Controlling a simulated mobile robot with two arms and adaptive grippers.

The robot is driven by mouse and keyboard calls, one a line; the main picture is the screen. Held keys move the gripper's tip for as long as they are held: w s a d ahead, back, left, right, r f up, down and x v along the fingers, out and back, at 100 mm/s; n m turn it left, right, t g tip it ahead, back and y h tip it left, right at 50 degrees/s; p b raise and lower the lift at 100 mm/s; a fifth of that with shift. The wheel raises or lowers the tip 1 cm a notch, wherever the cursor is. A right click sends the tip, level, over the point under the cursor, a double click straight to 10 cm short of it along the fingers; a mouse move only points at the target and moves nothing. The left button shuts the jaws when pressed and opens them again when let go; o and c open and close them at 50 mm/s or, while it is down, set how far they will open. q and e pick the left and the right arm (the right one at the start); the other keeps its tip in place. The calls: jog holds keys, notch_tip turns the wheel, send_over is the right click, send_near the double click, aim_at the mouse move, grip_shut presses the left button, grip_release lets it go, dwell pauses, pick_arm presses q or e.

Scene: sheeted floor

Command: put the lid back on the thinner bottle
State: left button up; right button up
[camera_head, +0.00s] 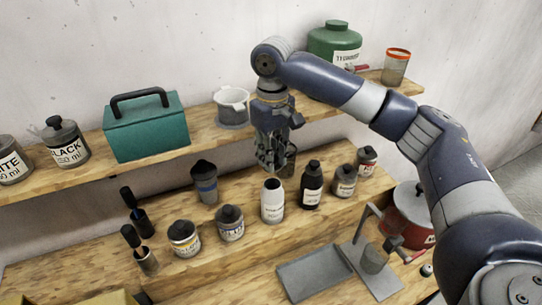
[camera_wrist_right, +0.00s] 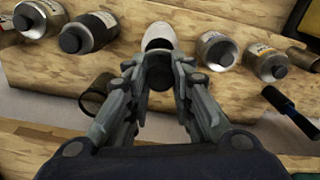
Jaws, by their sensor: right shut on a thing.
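A white bottle (camera_head: 272,206) with a dark open mouth stands on the lower shelf, in the row of paint bottles. Its label is too small to read surely. Its white top also shows in the right wrist view (camera_wrist_right: 159,36), beyond my fingertips. My right gripper (camera_head: 270,160) points down just above and behind this bottle. In the right wrist view the gripper (camera_wrist_right: 160,82) is shut on a small black lid (camera_wrist_right: 160,76), which sits between the fingertips, apart from the bottle as far as I can see. My left gripper is not in view.
A black bottle (camera_head: 311,187) and a grey jar (camera_head: 230,223) stand on either side. A dark cup (camera_wrist_right: 96,95) is close to my fingers. The upper shelf holds a teal toolbox (camera_head: 146,126), a white pot (camera_head: 232,108) and a green can (camera_head: 334,44).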

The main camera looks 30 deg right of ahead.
jog(key=shift+f, duration=2.65)
jog(key=shift+f, duration=0.2)
dwell(0.3)
jog(key=o, duration=0.8)
jog(key=shift+o, duration=0.2)
jog(key=o, duration=0.5)
jog(key=shift+r, duration=0.1)
jog(key=shift+r, duration=3.45)
